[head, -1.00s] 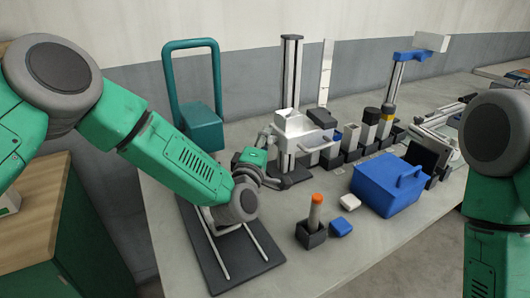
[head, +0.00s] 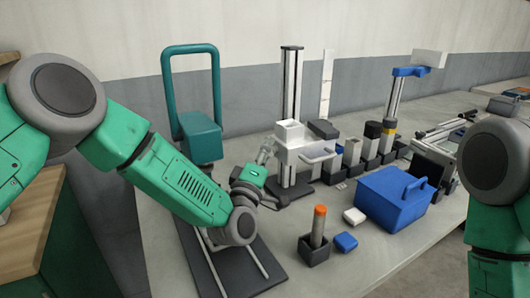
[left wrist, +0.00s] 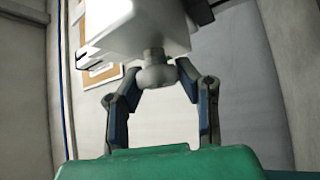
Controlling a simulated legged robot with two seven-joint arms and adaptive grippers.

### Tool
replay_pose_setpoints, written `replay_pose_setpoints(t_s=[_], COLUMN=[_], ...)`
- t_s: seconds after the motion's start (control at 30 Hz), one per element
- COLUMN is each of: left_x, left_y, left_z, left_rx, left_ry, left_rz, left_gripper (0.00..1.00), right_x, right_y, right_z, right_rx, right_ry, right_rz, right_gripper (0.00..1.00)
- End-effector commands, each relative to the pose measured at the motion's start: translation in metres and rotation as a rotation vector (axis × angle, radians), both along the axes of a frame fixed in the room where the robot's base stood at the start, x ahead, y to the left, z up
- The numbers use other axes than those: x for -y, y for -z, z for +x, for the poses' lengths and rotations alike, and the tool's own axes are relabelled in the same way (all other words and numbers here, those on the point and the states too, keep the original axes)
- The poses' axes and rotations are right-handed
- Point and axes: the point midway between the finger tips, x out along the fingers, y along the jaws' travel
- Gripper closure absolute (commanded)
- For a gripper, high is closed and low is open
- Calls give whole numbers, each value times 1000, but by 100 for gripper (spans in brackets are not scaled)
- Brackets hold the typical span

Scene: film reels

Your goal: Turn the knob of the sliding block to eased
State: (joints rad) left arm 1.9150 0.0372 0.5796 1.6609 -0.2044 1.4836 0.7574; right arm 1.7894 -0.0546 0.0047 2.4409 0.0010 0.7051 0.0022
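The sliding block (head: 296,148) is a white block on an upright metal rail, with a bar handle on its right side. In the left wrist view the block (left wrist: 140,28) fills the top, and its rounded grey knob (left wrist: 155,74) hangs below it. The knob's pointer and any marking cannot be read. My left gripper (head: 274,171) is beside the block at the rail's left. In the left wrist view its two fingers (left wrist: 157,76) stand apart, one on each side of the knob. I see no clear grip. My right gripper is out of view; only the arm shows at right.
A teal-framed stand (head: 201,135) is behind my left arm. A dark plate with rails (head: 206,270) lies under it. A blue basket (head: 388,201), an orange-topped peg (head: 319,225) in a dark holder, and small blue (head: 345,242) and white (head: 354,216) blocks stand right on the grey table.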

Motion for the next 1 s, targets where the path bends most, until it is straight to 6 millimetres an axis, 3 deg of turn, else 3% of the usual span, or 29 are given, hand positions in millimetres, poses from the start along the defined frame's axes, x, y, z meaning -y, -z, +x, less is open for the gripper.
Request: replay_pose_setpoints(t_s=[0.07,0.47,1.0], left_x=[3,0,-21], left_y=[9,5,36], left_z=[-3,-7,-98], left_rx=[-18,-7,-13], left_ry=[9,3,5], left_rz=[6,2,4], left_gripper=[50,50,50], right_x=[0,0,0], right_y=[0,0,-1], right_z=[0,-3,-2], right_rx=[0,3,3], right_ry=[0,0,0], right_rz=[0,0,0], right_gripper=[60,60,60])
